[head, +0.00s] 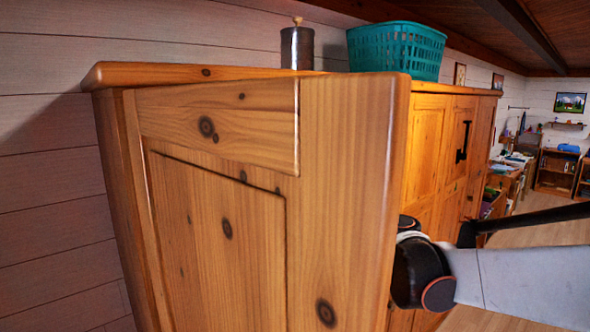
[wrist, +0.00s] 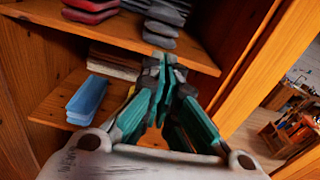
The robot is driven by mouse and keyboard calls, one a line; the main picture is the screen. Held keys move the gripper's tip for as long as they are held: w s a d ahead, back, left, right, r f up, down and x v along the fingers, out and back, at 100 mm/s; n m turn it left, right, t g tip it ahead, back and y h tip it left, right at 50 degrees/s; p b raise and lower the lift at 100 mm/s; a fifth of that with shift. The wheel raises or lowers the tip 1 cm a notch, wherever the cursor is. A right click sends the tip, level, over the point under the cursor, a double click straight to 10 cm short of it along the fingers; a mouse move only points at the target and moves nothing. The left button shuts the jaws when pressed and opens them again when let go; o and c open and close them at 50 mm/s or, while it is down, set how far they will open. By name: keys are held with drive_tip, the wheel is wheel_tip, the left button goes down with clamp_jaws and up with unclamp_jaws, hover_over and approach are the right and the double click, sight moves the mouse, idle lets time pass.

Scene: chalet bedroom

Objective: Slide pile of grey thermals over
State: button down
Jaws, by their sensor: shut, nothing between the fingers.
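A pile of folded dark grey clothes (wrist: 165,22), likely the thermals, lies on the upper shelf (wrist: 115,33) of an open wooden wardrobe in the wrist view. Its front reaches near the shelf edge, and its top runs out of the picture. My gripper (wrist: 165,62) has teal fingers drawn together, with nothing seen between them. Its tips show just below the pile in the picture, by the shelf's front edge; I cannot tell whether they touch. In the head view the wardrobe (head: 220,220) hides the pile and my gripper.
A red folded pile (wrist: 90,10) lies left of the grey one. The lower shelf holds a blue pile (wrist: 88,97) and a beige-brown pile (wrist: 115,62). A wooden upright (wrist: 262,50) stands close on the right. A teal basket (head: 396,52) and dark canister (head: 297,48) stand on top.

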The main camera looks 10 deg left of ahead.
drive_tip(key=w+a+m+p, duration=0.1)
drive_tip(key=w+a+p, duration=0.2)
drive_tip(key=w+a, duration=0.7)
drive_tip(key=shift+a+r, duration=0.45)
drive_tip(key=shift+w, duration=0.1)
drive_tip(key=b+x, duration=0.2)
drive_tip(key=x, duration=0.6)
drive_tip(key=shift+w+a, duration=0.25)
drive_tip(key=shift+a, duration=0.05)
drive_tip(key=shift+w+a+r, duration=0.15)
drive_tip(key=shift+a+r, duration=0.05)
drive_tip(key=shift+a, duration=0.05)
